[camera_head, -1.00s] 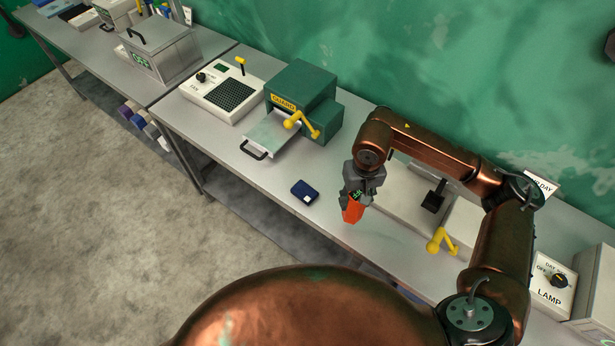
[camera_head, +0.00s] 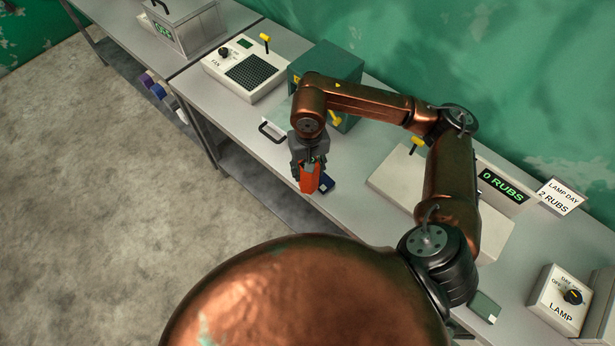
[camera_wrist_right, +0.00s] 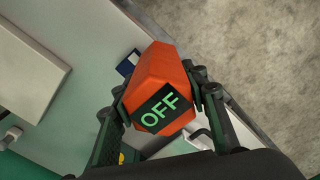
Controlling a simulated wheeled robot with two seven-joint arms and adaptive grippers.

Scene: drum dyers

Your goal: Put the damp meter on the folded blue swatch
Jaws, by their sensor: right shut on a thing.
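The damp meter (camera_head: 309,179) is an orange block; its dark screen reads OFF in the right wrist view, where the meter (camera_wrist_right: 164,72) fills the middle. My right gripper (camera_head: 309,163) is shut on it, with a finger on each side. The folded blue swatch (camera_head: 327,184) lies on the bench near its front edge, just right of the meter and partly hidden by it. In the wrist view only a blue and white corner of the swatch (camera_wrist_right: 125,67) shows beside the meter. I cannot tell whether the meter touches the swatch. My left gripper is not in view.
A green press (camera_head: 325,65) stands behind my right arm, its tray partly hidden. The fan box (camera_head: 245,70) is to its left. A pale flat board (camera_head: 390,182) and a rub counter (camera_head: 501,186) are to the right, with a lamp box (camera_head: 560,300) farther on.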

